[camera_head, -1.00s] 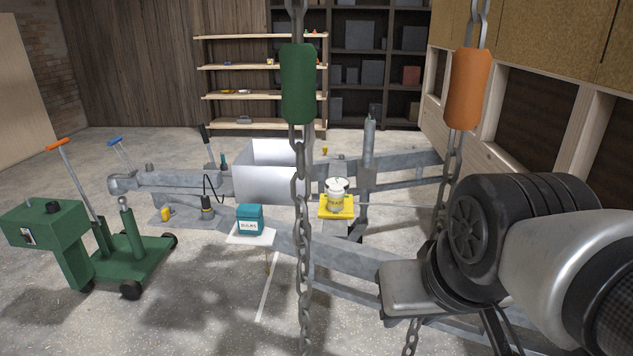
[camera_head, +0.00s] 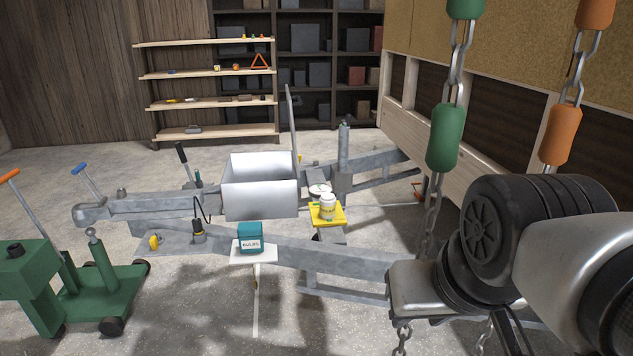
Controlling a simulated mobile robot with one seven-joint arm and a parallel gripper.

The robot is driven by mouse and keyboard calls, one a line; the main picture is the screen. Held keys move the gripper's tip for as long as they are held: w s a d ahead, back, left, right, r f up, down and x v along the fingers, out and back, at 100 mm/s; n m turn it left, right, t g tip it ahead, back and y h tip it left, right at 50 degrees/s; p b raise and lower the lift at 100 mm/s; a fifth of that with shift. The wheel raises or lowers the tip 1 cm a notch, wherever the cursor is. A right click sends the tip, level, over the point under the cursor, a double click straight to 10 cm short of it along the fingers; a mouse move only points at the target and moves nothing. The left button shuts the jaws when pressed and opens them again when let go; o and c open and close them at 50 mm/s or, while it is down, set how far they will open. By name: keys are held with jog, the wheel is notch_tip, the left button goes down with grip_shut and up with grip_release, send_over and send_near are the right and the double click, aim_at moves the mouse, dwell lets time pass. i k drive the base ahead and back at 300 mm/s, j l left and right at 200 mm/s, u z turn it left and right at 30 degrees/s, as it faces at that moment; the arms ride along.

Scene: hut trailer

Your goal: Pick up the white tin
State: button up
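A small white tin (camera_head: 327,206) with a yellowish label stands upright on a yellow plate (camera_head: 340,216) on the grey trailer frame. A low, round, pale thing (camera_head: 319,190) sits just behind it, partly hidden by the tin. My arm reaches in from the right edge, well to the right of the tin and nearer to me. Its end is at the lower right, apart from the tin; the fingers do not show clearly, so I cannot tell whether they are open or shut.
A teal box (camera_head: 249,238) stands on a white plate (camera_head: 254,256) left of the tin. Chains with a green sleeve (camera_head: 445,138) and an orange sleeve (camera_head: 560,138) hang at the right. A green jack (camera_head: 104,280) stands at the left.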

aim_at(327, 200)
jog(key=i+j+z, duration=0.1)
jog(key=i+j, duration=0.2)
jog(key=j, duration=0.15)
jog(key=i+j, duration=0.3)
jog(key=j, duration=0.15)
jog(key=i+l, duration=0.1)
jog(key=i, duration=1.2)
jog(key=l+z, duration=0.05)
